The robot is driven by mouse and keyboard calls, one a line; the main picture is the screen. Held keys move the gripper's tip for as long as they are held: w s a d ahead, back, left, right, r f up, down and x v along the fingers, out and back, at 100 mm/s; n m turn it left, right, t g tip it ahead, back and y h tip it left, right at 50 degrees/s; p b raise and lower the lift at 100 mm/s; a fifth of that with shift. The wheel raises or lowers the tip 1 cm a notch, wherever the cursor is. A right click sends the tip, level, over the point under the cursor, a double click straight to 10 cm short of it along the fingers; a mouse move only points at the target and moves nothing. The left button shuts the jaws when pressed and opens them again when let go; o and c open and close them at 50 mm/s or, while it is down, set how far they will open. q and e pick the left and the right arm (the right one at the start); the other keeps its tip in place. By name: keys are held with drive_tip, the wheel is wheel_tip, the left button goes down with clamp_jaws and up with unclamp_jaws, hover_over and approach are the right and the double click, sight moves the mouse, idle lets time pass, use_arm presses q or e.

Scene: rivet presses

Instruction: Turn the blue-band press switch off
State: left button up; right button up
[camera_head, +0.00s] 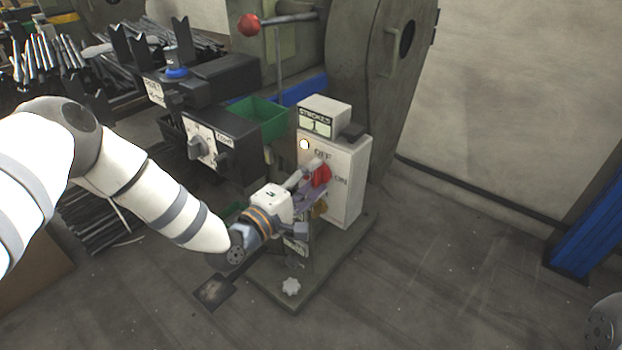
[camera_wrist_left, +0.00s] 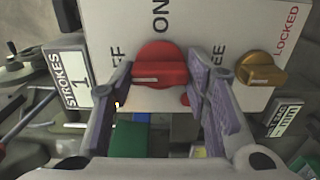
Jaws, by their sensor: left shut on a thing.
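The red switch knob (camera_head: 321,174) is on the front of a pale control box (camera_head: 349,165), between the OFF and ON labels. A blue band (camera_head: 305,90) shows on the press behind the box. My left gripper (camera_head: 308,184) reaches in from the left and is shut on the red knob, partly hiding it. In the left wrist view the red knob (camera_wrist_left: 160,66) sits between the two purple-padded fingers (camera_wrist_left: 160,80). Its pale mark lies in its left half, on the side of the partly covered OFF label.
A yellow knob (camera_wrist_left: 262,69) by a LOCKED label is to the right of my fingers in the left wrist view. A strokes counter (camera_head: 315,122) reads 1 on the box. A green bin (camera_head: 262,118) and a black dial box (camera_head: 212,146) stand left of it.

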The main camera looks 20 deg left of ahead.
use_arm(q)
drive_tip(key=o, duration=1.2)
drive_tip(key=shift+c, duration=0.2)
drive_tip(key=v, duration=1.2)
drive_tip(key=s+d+f+m+g+p, duration=0.3)
drive_tip(key=s+d+f+m+g, duration=0.1)
drive_tip(key=s+d+f+g, duration=0.35)
drive_tip(key=s+a+f+m+g+y+p, duration=0.1)
drive_tip(key=s+f+m+g, duration=0.15)
drive_tip(key=s, duration=0.55)
drive_tip(key=s+a+f+m+g+y+p, duration=0.1)
drive_tip(key=s+f+m+g+p, duration=0.15)
drive_tip(key=s, duration=0.55)
drive_tip(key=s+a+r+m+g+y, duration=0.1)
drive_tip(key=s+a+m+g+y, duration=0.1)
drive_tip(key=s, duration=0.7)
drive_tip(key=s+a+r+m+g+y+p, duration=0.1)
drive_tip(key=s+a+m+g+y, duration=0.1)
drive_tip(key=s+a+g, duration=0.3)
drive_tip(key=s, duration=0.4)
drive_tip(key=shift+m, duration=0.4)
use_arm(e)
drive_tip(key=w+r+t, duration=0.3)
drive_tip(key=w+r, duration=0.5)
drive_tip(key=r, duration=0.1)
